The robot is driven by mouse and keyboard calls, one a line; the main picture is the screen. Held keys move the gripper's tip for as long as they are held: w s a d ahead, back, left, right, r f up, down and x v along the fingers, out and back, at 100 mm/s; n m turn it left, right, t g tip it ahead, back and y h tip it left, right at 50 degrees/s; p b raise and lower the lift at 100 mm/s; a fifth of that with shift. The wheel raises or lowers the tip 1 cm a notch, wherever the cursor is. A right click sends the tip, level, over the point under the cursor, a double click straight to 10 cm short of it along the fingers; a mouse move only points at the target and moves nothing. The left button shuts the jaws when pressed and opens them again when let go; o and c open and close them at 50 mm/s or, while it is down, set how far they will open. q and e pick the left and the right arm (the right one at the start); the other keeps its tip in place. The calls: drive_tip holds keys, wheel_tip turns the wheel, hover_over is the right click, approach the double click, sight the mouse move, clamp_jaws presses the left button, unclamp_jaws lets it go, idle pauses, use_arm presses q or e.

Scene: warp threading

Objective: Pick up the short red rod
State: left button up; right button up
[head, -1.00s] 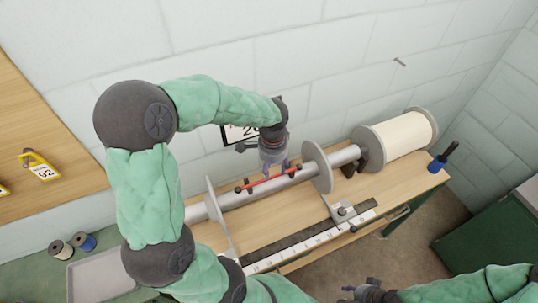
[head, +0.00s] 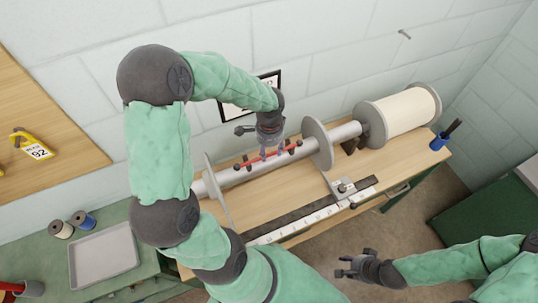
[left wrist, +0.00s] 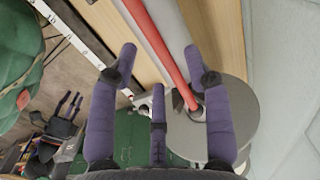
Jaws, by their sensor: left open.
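The short red rod (head: 254,161) lies lengthwise along the grey roller (head: 232,177), with small dark pieces near its ends. My left gripper (head: 273,152) is over the rod's middle, pointing down, its purple fingers spread. In the left wrist view the rod (left wrist: 166,45) runs between the open fingertips (left wrist: 159,52), with the grey roller alongside. Whether any finger touches the rod, I cannot tell. My right gripper (head: 352,266) is empty, its fingers apart, over the floor in front of the bench.
Round grey flanges (head: 317,143) stand on the roller, close to the left gripper. A cream spool (head: 402,110) and a blue cup (head: 439,142) are at the right. A ruler strip (head: 300,225) runs along the bench front. A grey tray (head: 103,255) sits at the left.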

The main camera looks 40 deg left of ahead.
use_arm(q)
wheel_tip(320, 180, down, 2)
drive_tip(key=shift+f, duration=0.2)
clamp_jaws()
drive_tip(key=shift+r, duration=0.2)
